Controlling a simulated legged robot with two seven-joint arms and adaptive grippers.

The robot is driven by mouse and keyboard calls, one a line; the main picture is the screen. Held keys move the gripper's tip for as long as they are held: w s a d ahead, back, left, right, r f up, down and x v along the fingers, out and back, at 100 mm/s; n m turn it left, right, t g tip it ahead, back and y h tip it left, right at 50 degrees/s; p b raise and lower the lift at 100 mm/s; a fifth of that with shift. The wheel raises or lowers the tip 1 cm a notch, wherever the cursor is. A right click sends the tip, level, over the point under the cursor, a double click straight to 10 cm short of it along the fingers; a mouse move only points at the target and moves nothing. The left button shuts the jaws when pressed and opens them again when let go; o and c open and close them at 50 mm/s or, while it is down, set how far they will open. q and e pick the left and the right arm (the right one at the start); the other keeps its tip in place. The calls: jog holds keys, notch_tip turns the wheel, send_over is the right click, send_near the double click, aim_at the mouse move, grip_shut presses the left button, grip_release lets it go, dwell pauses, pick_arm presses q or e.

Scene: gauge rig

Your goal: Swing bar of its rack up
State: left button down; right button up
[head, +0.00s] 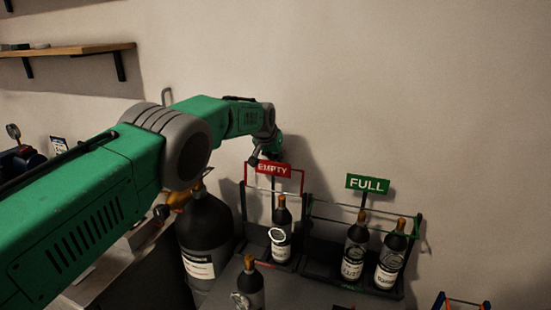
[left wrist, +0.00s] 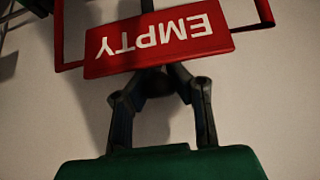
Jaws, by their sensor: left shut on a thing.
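The EMPTY rack (head: 243,215) stands against the wall with a dark bottle (head: 281,240) in it. Its red bar (head: 303,182) carries the red EMPTY sign (head: 273,170) and is raised above the bottle's top. In the left wrist view the sign (left wrist: 160,42) appears upside down, with the red bar (left wrist: 264,12) at its ends. My left gripper (head: 266,158) is at the sign's upper edge, shut on the bar's sign part. In the wrist view its fingers (left wrist: 165,82) converge at the sign's edge; the exact contact is hidden. My right gripper is not in view.
The FULL rack (head: 325,250), with a green bar and two bottles (head: 354,250), stands to the right. A loose bottle (head: 250,287) is in front. A large dark cylinder (head: 205,230) stands left of the EMPTY rack, under my left arm. A wall shelf (head: 75,50) is upper left.

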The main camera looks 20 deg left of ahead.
pick_arm(q)
jog(key=shift+w+r, duration=0.3)
jog(key=shift+r, duration=0.35)
jog(key=c, duration=1.3)
grip_release()
jog(key=shift+c, duration=0.2)
jog(key=shift+s+f, duration=0.25)
jog(key=v, duration=1.2)
jog(key=shift+f, duration=0.1)
